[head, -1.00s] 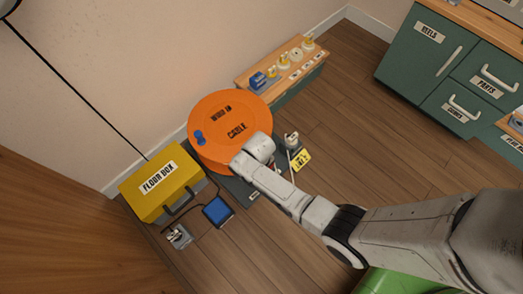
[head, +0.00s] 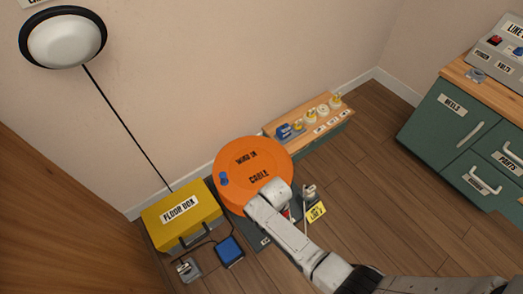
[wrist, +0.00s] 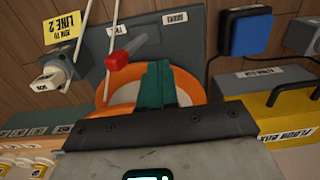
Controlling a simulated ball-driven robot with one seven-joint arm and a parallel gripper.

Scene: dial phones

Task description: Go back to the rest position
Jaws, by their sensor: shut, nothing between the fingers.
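My gripper shows in the wrist view (wrist: 160,85) with its green fingers together and nothing between them. It is in front of the orange cable reel (wrist: 185,88), and I cannot tell whether it touches it. In the head view my arm reaches to the near side of the orange reel (head: 250,160), and its wrist hides the fingers there. The reel's top reads "WIND IN CABLE" and carries a blue knob (head: 223,179). A red lever (wrist: 124,55) stands beside the fingers in the wrist view.
A yellow floor box (head: 180,215) stands left of the reel, with a blue pedal (head: 230,250) in front. A wooden-topped shelf (head: 340,118) holds several plugs behind. Green cabinets (head: 450,140) stand far right; floor between is clear.

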